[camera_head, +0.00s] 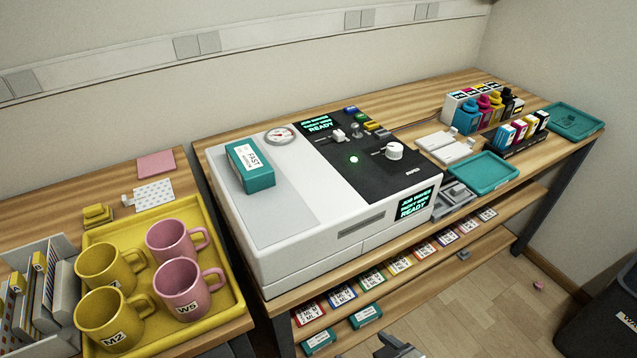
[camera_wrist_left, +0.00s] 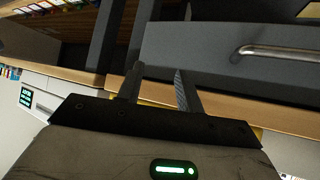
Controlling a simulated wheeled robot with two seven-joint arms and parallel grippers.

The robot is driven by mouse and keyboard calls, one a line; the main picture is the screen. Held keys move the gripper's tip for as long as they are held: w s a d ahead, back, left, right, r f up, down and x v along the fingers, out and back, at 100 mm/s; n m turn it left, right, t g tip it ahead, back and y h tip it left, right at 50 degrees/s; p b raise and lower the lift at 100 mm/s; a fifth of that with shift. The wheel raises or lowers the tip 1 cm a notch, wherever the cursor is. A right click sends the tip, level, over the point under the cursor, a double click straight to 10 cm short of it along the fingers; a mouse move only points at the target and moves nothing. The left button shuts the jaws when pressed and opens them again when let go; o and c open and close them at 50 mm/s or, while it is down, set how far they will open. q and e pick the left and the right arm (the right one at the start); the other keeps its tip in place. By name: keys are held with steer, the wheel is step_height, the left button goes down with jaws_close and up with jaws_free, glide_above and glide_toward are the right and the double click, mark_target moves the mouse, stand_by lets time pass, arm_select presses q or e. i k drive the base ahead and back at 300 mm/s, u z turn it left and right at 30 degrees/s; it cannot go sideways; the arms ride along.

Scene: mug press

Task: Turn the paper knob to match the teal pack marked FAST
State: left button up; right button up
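The white press (camera_head: 290,225) stands on the wooden table with a black control panel (camera_head: 345,175). A round white knob (camera_head: 394,151) sits on the panel's right part; its label is too small to read. The teal pack marked FAST (camera_head: 250,168) lies on the press's left top. In the left wrist view my left gripper (camera_wrist_left: 158,70) has its fingers apart with nothing between them, in front of a grey drawer front. A dark grey part (camera_head: 395,346), probably my right gripper, is cut off at the head view's bottom edge; its fingers are not clear.
A yellow tray (camera_head: 232,300) with pink and yellow mugs stands left. Other panel controls include a white switch (camera_head: 338,136) and a metal lever (camera_head: 356,130). Displays read READY. Ink bottles (camera_head: 466,118) and teal trays (camera_head: 488,172) are right. The drawer has a metal handle (camera_wrist_left: 280,52).

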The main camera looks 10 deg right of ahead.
mark_target(393, 150)
steer(key=k, duration=1)
steer(key=z, duration=1.95)
steer(key=i, duration=1.25)
steer(key=u, duration=1.7)
